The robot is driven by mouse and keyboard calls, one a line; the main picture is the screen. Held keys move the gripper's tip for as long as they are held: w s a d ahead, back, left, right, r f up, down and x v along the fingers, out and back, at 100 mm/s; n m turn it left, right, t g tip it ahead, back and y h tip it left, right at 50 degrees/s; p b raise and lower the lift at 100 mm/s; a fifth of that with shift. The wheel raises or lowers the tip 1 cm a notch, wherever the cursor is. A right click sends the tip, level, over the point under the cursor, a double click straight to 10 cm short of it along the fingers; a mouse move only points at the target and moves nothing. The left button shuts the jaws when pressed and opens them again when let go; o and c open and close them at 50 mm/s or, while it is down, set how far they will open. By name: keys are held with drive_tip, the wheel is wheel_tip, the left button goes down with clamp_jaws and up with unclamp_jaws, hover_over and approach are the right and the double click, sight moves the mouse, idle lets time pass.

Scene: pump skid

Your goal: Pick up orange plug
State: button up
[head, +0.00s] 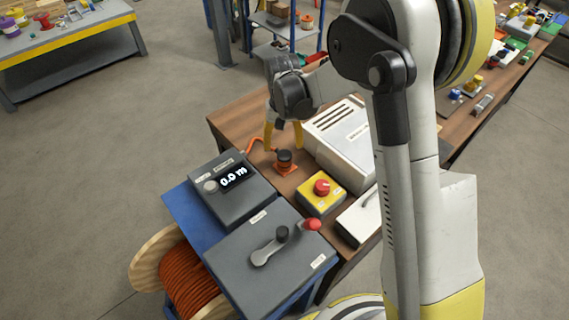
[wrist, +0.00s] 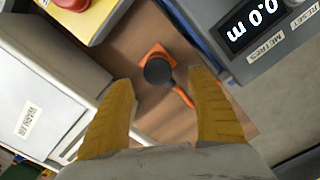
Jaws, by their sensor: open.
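The orange plug (head: 284,168) stands on the brown wooden bench, with a dark round top and an orange square base. An orange cable (head: 258,144) runs from beside it. In the wrist view the plug (wrist: 158,70) lies just beyond and between the fingertips, its dark top facing the camera. My gripper (head: 283,136) has yellow fingers, points down and is open and empty above the plug. In the wrist view its two fingers (wrist: 162,84) are spread wide, with the cable passing close to the right finger.
A grey metre box (head: 230,190) stands left of the plug, and a white vented cabinet (head: 341,140) right of it. A yellow box with a red button (head: 320,193) is in front. A cable reel (head: 180,275) and crank box (head: 268,255) are nearer. The far-left bench corner is clear.

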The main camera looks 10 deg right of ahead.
sight(285, 155)
drive_tip(key=f, duration=0.2)
drive_tip(key=f+b, duration=0.2)
drive_tip(key=f, duration=0.1)
drive_tip(key=shift+d+f, duration=0.25)
drive_tip(key=shift+f, duration=0.05)
drive_tip(key=shift+r, duration=0.1)
drive_tip(key=shift+c, duration=0.2)
drive_tip(key=c, duration=1.4)
